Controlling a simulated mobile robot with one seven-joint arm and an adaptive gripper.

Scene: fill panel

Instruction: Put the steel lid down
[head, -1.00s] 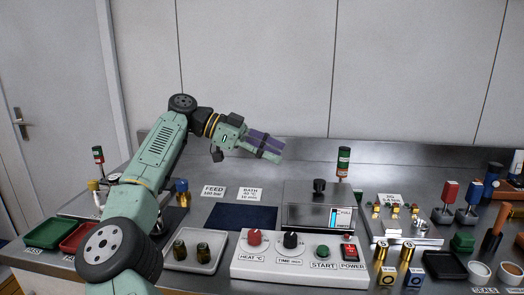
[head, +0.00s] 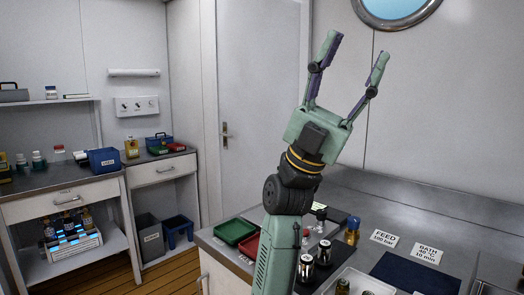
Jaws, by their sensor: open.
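My gripper (head: 354,57) is raised high in the middle of the head view, with its two fingers spread wide and pointing up. Nothing is between the fingers. The steel lid is not in view now. A dark blue mat (head: 405,278) lies flat on the steel counter (head: 440,230) at the lower right; the part of it that shows is bare.
Near my arm stand a green tray (head: 235,232), a red tray (head: 248,247), several small bottles and a pale tray (head: 368,284). FEED (head: 384,238) and BATH (head: 428,254) labels lie behind the mat. A door (head: 258,100) and side bench (head: 65,190) are left.

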